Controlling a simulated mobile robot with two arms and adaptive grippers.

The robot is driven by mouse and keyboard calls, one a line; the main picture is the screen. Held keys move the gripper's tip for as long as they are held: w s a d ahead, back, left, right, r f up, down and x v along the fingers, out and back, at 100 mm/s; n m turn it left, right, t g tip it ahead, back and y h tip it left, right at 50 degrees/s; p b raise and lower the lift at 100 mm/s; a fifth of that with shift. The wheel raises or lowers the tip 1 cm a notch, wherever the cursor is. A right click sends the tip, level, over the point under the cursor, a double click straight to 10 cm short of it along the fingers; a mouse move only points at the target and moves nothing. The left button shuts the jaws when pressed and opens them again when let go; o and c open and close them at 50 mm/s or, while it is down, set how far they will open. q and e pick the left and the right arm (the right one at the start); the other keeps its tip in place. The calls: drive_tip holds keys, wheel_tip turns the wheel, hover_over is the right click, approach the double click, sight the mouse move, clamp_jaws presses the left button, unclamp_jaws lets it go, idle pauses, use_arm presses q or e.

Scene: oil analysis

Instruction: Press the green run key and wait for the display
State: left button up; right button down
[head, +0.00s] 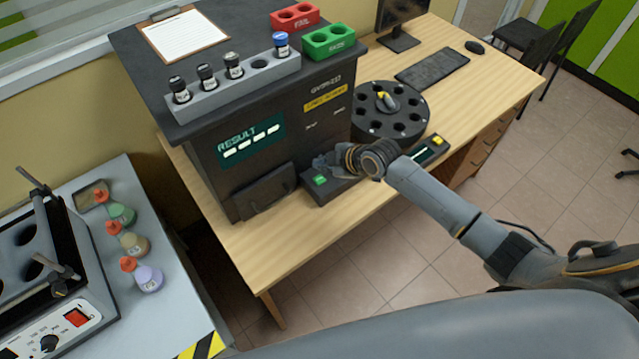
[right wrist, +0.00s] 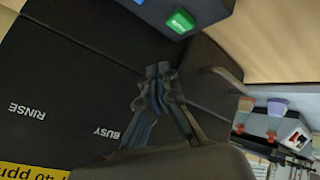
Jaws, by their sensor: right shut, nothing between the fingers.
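The green run key (head: 320,181) sits on a low dark key box (head: 345,183) in front of the dark analyser (head: 225,185). In the right wrist view the green key (right wrist: 180,21) is at the top. The display (head: 251,139) on the analyser front reads RESULT above a row of white dashes. My right gripper (head: 324,163) is shut and empty, just behind and above the green key. In the right wrist view its fingertips (right wrist: 158,70) are together, apart from the key. Whether it touches the box is unclear. My left gripper is not in view.
A vial rack (head: 235,88), green block (head: 328,41) and red block (head: 295,16) stand on top. A side bench (head: 185,290) holds flasks.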

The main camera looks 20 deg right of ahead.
sight(322, 181)
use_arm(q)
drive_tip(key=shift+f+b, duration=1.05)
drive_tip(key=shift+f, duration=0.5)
use_arm(e)
drive_tip(key=shift+f, duration=1.9)
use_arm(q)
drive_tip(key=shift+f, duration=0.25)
use_arm(e)
drive_tip(key=shift+f, duration=0.4)
use_arm(q)
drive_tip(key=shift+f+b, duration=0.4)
drive_tip(key=shift+b, duration=0.25)
use_arm(e)
drive_tip(key=shift+f, duration=0.55)
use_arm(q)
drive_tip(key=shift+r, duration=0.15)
use_arm(e)
drive_tip(key=shift+r, duration=0.1)
use_arm(q)
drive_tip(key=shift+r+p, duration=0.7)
drive_tip(key=shift+p, duration=0.15)
use_arm(e)
drive_tip(key=shift+r, duration=0.85)
wheel_tip(322, 181, up, 5)
drive_tip(key=p, duration=0.4)
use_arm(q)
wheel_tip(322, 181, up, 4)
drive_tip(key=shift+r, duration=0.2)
